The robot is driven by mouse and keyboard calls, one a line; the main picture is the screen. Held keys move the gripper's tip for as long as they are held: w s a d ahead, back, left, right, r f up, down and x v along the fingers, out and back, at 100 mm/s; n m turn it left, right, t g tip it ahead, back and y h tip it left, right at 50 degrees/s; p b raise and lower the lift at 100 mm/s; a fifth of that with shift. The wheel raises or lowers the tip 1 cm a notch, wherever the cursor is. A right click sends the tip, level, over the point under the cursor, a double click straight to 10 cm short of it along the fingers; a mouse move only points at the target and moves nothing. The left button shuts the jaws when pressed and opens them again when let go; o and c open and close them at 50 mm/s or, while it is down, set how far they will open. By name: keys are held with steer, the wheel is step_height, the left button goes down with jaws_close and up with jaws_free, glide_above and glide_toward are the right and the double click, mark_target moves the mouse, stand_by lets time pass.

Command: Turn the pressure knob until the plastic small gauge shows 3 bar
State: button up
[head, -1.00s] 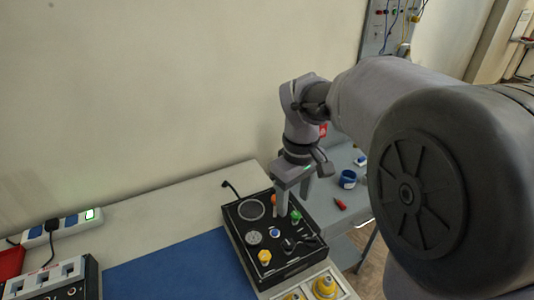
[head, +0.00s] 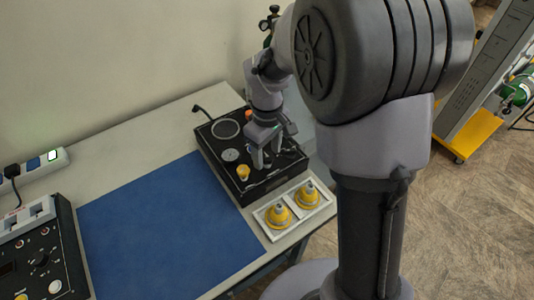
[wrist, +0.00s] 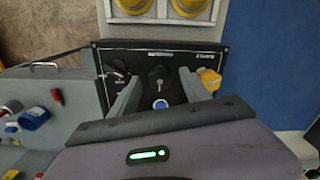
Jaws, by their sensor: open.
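A black control panel (head: 205,140) lies on the table and also shows in the wrist view (wrist: 190,52). A yellow knob (head: 243,171) stands at its near left; in the wrist view this knob (wrist: 209,78) is just right of my right finger. I cannot tell whether it is the pressure knob. A small round gauge (head: 231,155) sits behind it; its reading is too small to make out. My gripper (head: 268,161) is open, fingers pointing down over the panel. In the wrist view, a black key-like control (wrist: 158,76) and a blue button (wrist: 160,103) show between the fingers.
A larger round dial (head: 226,128) is at the panel's far left. A white tray (head: 293,229) with yellow domed parts is in front. A blue mat (head: 160,225) lies left. A blue cup (wrist: 33,118) and red items are beyond the panel's other side.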

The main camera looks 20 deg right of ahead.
jaws_close()
steer(key=shift+r+m, duration=0.1)
steer(key=shift+m, duration=0.2)
steer(key=m, duration=0.3)
steer(key=shift+m+p, duration=0.3)
steer(key=shift+p, duration=0.05)
steer(key=shift+m, duration=2.2)
jaws_free()
